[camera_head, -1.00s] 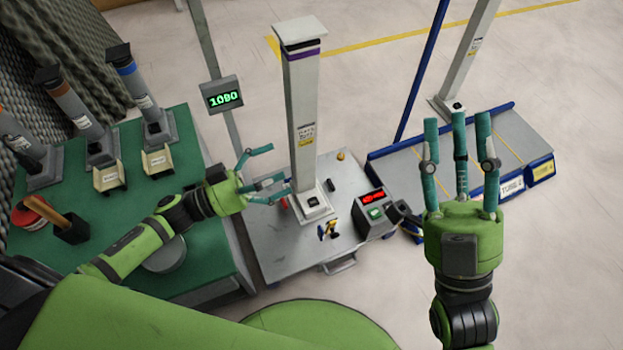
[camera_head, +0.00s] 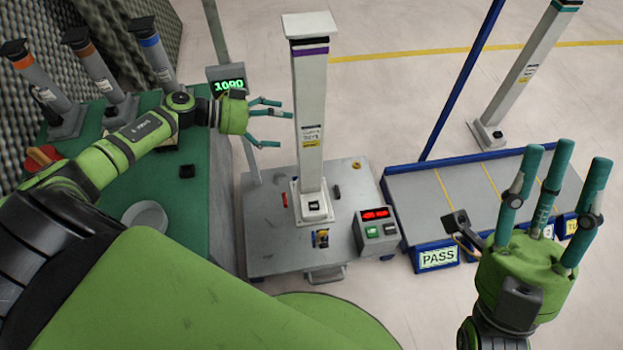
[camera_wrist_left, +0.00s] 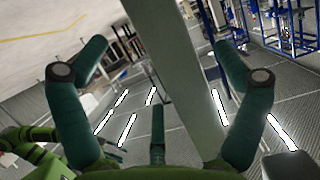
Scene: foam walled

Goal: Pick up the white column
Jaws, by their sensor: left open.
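The white column (camera_head: 308,125) stands upright on a square base on the grey cart. It has a purple band near its top and a label halfway up. My left gripper (camera_head: 280,120) is open, just left of the column at upper-middle height, its fingers pointing at it. In the left wrist view the column (camera_wrist_left: 175,70) rises between the spread fingers, with no finger seen closed on it. My right gripper (camera_head: 555,195) is open and empty at the right, fingers pointing up, over the blue-edged platform.
The grey cart (camera_head: 270,230) also carries a red-display box (camera_head: 376,228) and small tools. A second white column (camera_head: 525,75) stands behind the blue-edged platform (camera_head: 420,200). Grey columns (camera_head: 150,60) stand on the green table (camera_head: 190,215) at left. A pole with a green display (camera_head: 228,85) is close to my left gripper.

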